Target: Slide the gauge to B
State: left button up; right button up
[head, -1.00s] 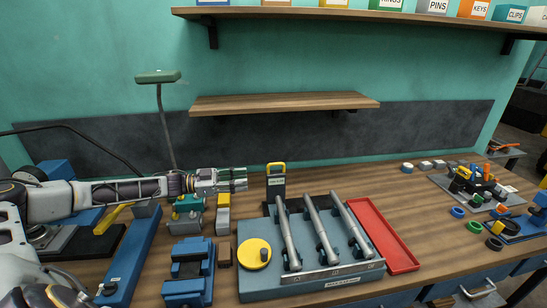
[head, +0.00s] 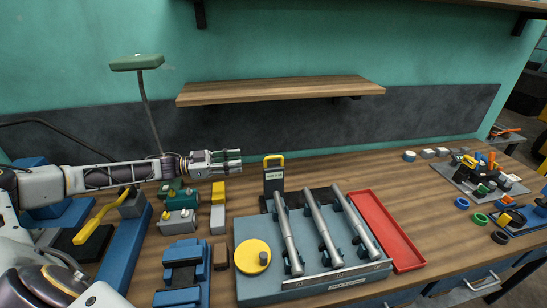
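A dark upright block with a yellow handle and a pale label (head: 274,178), which looks like the gauge, stands behind a blue-grey fixture (head: 247,229). The fixture holds three slanted grey rods (head: 323,232) and a yellow disc (head: 252,257) with a dark knob. Markings on its front strip (head: 338,276) are too small to read. My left gripper (head: 230,163) is to the left of the gauge, apart from it, pointing right. Its fingers look parted and nothing shows between them. My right gripper is out of view.
A red tray (head: 386,231) lies right of the fixture. Blue blocks (head: 183,275), a grey-and-yellow block (head: 218,206) and green parts (head: 178,195) stand on the left. A wooden shelf (head: 280,91) hangs above. The bench on the right has free room.

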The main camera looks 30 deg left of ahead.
pick_arm(q)
jog(key=shift+w, duration=0.15)
jog(key=p, duration=0.1)
send_near(273, 157)
jog(key=shift+w+d, duration=0.65)
jog(key=shift+w, duration=0.2)
jog(key=shift+p+x, duration=0.6)
jog(key=shift+x, duration=3.55)
jog(key=shift+f, duration=0.15)
grip_shut()
